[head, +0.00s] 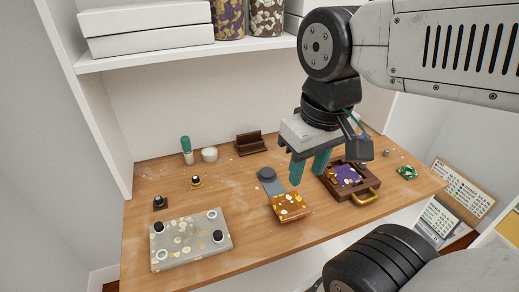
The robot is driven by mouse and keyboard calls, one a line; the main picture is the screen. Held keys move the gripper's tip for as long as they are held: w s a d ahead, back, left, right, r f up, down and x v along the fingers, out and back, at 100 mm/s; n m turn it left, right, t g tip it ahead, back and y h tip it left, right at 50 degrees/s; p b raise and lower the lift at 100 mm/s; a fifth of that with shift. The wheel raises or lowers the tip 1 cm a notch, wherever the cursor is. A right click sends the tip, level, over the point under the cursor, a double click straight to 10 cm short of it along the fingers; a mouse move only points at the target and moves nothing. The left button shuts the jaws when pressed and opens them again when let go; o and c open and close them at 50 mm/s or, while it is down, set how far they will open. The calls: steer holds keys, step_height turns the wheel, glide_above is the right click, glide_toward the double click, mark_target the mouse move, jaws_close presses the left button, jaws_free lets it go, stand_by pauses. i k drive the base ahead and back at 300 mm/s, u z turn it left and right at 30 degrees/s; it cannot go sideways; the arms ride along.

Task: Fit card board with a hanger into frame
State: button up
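My gripper (308,172) has two teal fingers pointing down over the right half of the wooden table. The fingers are apart with nothing seen between them. Just right of them is a dark brown, frame-like tray (365,193) with a gold handle and a purple patterned piece (346,176) inside. Below and left of the fingers lies an orange-gold square piece (290,207) with pale flecks. A flat blue-grey piece with a round knob (267,176) lies behind it. I cannot tell which item is the card board with a hanger.
A grey, gold-flecked board (190,252) with round knobs lies front left on the table (240,224). Small jars and stamps, a white cup (209,154) and a brown holder (249,143) stand behind. A green piece (406,172) is at right. A shelf (180,52) hangs above.

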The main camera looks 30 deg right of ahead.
mark_target(370, 183)
steer(key=u, duration=0.6)
steer(key=k, duration=0.5)
steer(key=z, duration=1.25)
steer(key=i, duration=0.5)
steer(key=z, duration=0.05)
